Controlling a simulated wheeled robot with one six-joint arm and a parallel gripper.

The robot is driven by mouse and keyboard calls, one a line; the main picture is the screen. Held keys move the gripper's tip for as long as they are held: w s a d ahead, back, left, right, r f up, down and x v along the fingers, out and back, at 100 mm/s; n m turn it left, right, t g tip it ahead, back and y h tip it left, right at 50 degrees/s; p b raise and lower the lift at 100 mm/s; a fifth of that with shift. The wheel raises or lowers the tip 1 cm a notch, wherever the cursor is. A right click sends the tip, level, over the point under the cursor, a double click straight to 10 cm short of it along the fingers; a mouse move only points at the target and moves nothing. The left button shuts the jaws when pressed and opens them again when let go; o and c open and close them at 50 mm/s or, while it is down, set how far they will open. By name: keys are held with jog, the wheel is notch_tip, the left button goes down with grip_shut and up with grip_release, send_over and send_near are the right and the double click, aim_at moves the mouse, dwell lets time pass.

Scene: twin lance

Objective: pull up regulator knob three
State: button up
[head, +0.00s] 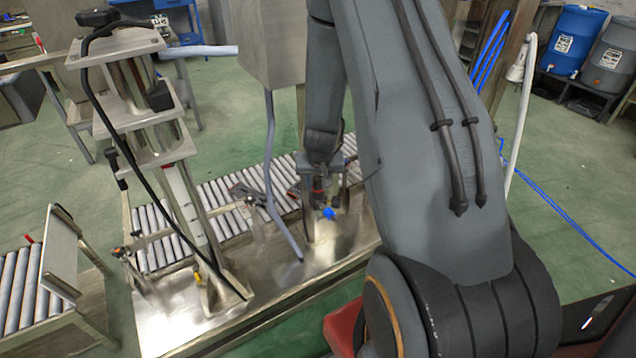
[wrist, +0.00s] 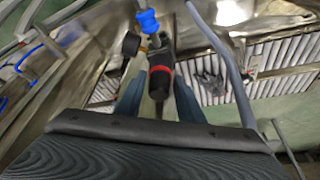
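A regulator knob (wrist: 160,68), black with a red ring, shows in the wrist view near the tips of my gripper (wrist: 160,88). My blue-grey fingers stand apart on either side of the knob, and it looks ungrasped. A round dark gauge (wrist: 131,44) and a blue fitting (wrist: 148,21) sit close to the knob. In the head view the red-ringed knob (head: 318,185) is just below my gripper (head: 321,168), partly hidden by it, with the blue fitting (head: 329,213) below. No number shows on the knob.
A roller conveyor (head: 215,196) runs behind the metal bench (head: 270,285). A grey hose (head: 272,190) hangs left of my gripper. A metal column with black cables (head: 180,190) stands farther left. Blue tubing (wrist: 18,66) runs at the left of the wrist view.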

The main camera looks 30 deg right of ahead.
grip_shut()
jog(key=shift+r, duration=0.15)
jog(key=shift+r+p, duration=0.45)
jog(key=shift+p, duration=0.6)
jog(key=o, duration=0.5)
grip_release()
jog(key=shift+r, duration=0.15)
jog(key=p+v, duration=0.2)
jog(key=v, duration=0.5)
jog(key=shift+r, duration=0.3)
